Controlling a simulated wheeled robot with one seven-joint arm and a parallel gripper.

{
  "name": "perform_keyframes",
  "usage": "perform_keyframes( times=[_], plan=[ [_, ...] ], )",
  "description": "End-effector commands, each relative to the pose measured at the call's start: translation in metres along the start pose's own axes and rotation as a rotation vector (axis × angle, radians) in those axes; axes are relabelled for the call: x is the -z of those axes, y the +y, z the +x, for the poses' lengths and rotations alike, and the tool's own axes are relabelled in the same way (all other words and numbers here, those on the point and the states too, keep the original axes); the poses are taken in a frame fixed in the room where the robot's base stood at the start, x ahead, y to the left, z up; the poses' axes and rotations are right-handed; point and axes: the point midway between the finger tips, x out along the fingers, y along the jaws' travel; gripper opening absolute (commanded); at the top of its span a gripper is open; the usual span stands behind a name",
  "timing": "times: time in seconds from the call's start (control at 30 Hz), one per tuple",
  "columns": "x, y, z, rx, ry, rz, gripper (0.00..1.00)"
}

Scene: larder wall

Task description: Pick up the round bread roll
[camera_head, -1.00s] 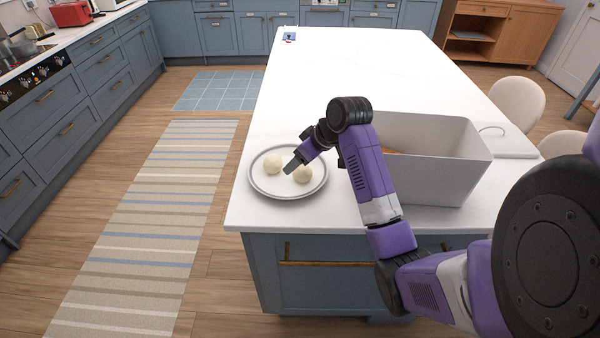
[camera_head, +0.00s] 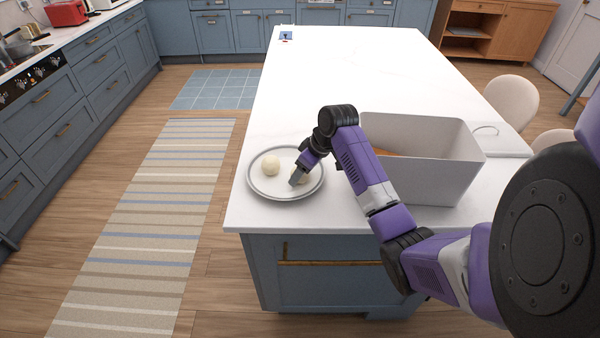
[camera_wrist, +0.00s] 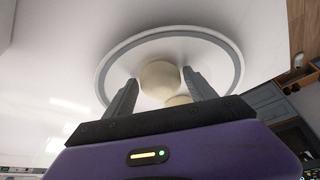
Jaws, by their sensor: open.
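Two pale, round bread rolls lie on a grey-rimmed round plate (camera_head: 256,187) at the near left corner of the island. The left roll (camera_head: 271,168) is in clear view. The right roll (camera_head: 306,178) is partly hidden behind my gripper (camera_head: 295,181), which is low over the plate at that roll. In the wrist view my gripper (camera_wrist: 160,77) is open, with one roll (camera_wrist: 160,80) showing between its fingers. The other roll (camera_wrist: 177,101) is mostly hidden there. I cannot tell whether the fingers touch a roll.
A large grey bin (camera_head: 450,175) with something orange inside stands right of the plate, close to my arm. The white worktop (camera_head: 340,70) behind is mostly clear. The plate is near the island's left edge. A striped rug (camera_head: 150,220) lies on the floor at left.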

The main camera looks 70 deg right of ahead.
Motion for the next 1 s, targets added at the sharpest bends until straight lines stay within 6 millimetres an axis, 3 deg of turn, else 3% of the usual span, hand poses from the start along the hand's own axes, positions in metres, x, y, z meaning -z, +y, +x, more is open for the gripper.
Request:
perform_keyframes(
  times=[0.2, 0.47, 0.77, 1.0],
  plan=[
    [0.000, 0.000, 0.001, 0.000, 0.000, 0.000, 0.64],
    [0.000, 0.000, 0.001, 0.000, 0.000, 0.000, 0.14],
    [0.001, 0.000, -0.001, 0.000, 0.001, -0.001, 0.13],
    [0.011, 0.000, -0.020, -0.001, 0.003, -0.003, 0.13]
  ],
)
